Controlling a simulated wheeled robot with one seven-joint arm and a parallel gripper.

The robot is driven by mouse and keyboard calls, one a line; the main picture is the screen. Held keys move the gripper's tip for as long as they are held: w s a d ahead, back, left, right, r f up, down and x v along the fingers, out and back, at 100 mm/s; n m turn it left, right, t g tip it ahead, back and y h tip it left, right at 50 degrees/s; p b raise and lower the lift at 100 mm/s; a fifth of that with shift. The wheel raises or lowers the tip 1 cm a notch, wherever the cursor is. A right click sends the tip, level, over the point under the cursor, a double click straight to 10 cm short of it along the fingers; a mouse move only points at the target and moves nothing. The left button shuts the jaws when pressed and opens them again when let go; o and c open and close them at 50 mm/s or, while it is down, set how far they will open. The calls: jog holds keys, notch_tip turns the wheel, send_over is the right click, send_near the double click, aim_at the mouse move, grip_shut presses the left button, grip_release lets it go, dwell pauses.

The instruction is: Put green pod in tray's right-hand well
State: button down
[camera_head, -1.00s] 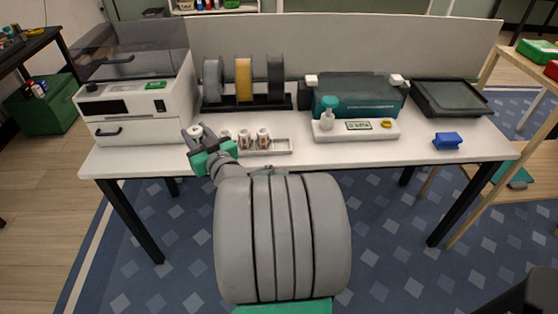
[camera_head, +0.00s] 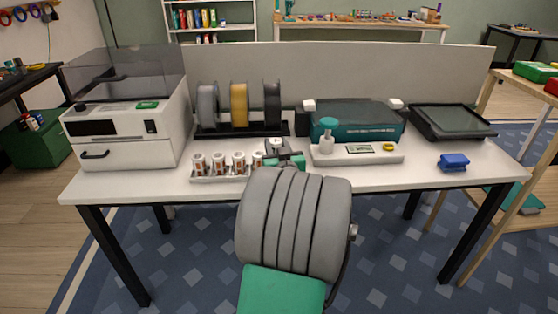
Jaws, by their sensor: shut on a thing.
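A long pale tray (camera_head: 216,178) lies on the white table left of centre. Several pale cup-like pods with brown marks (camera_head: 218,163) stand upright in it. My gripper (camera_head: 277,148), grey with green parts, is at the tray's right end and hides that end. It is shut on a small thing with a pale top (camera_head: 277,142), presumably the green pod. Its sides are mostly hidden, so I cannot make out its colour. I cannot tell whether it touches the tray.
Behind the tray stands a rack of spools (camera_head: 239,104). A white machine (camera_head: 125,130) is at the left. A blue block (camera_head: 454,161) lies farther right, with free table between.

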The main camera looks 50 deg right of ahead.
jog(key=shift+w+d+f, duration=0.1)
jog(key=shift+d+f, duration=0.5)
jog(key=shift+f, duration=0.2)
jog(key=shift+d+f+b, duration=0.1)
jog(key=shift+f+b, duration=0.55)
jog(key=shift+f, duration=1)
jog(key=c, duration=1.2)
grip_release()
jog(key=shift+c, duration=0.2)
